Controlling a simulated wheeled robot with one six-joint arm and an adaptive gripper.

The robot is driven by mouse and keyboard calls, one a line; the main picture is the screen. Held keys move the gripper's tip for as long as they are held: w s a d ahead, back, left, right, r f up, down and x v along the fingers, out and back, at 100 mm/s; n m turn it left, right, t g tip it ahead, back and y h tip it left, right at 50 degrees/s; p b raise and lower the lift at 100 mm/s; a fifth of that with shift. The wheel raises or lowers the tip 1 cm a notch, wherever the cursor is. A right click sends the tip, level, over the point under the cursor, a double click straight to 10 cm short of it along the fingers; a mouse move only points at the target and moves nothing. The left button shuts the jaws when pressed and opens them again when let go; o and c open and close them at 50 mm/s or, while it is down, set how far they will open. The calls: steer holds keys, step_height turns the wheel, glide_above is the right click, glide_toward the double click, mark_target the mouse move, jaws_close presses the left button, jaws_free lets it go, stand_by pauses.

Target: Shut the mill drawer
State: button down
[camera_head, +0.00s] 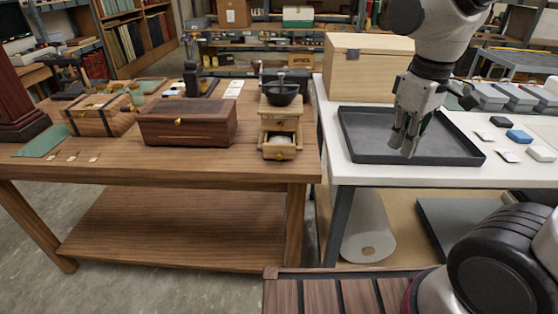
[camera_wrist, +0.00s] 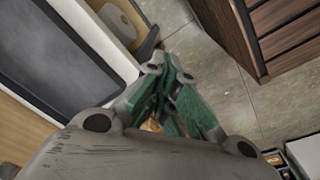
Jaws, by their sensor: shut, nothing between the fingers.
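The mill (camera_head: 267,128) is a small light-wood box with a dark bowl and crank on top. It stands near the right end of the brown wooden table. Its drawer (camera_head: 280,152) at the bottom front stands open, and something pale shows inside. My gripper (camera_head: 404,150) is over the black tray on the white table, well to the right of the mill and apart from it. In the wrist view its green-padded fingers (camera_wrist: 163,66) are closed together with nothing between them. The mill is not visible in the wrist view.
A dark wooden chest (camera_head: 188,122) stands left of the mill. The black tray (camera_head: 352,152) on the white table (camera_head: 480,172) is empty. A pale wooden box (camera_head: 345,72) stands behind the tray. The brown table (camera_head: 215,165) is clear in front of the mill.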

mark_target(278, 145)
steer(key=w+a+f+n+t, duration=0.1)
steer(key=w+a+f+n, duration=0.2)
steer(key=a+n, duration=0.6)
steer(key=w+a+f+n, duration=0.2)
steer(key=w+a+n, duration=0.1)
steer(key=a+n, duration=0.6)
steer(key=w+a+f+n+t, duration=0.1)
steer(key=w+a+f+n, duration=0.2)
steer(key=a+n, duration=0.6)
steer(key=shift+w+d+f+n, duration=0.35)
steer(key=shift+w+f, duration=0.75)
steer(key=shift+f, duration=0.45)
steer(key=shift+w+d+f+n, duration=0.35)
steer(key=shift+w+f, duration=0.7)
steer(key=shift+f, duration=0.45)
steer(key=shift+w+d+f+n, duration=0.35)
steer(key=shift+w+f, duration=0.75)
steer(key=shift+f, duration=0.45)
steer(key=shift+w, duration=0.1)
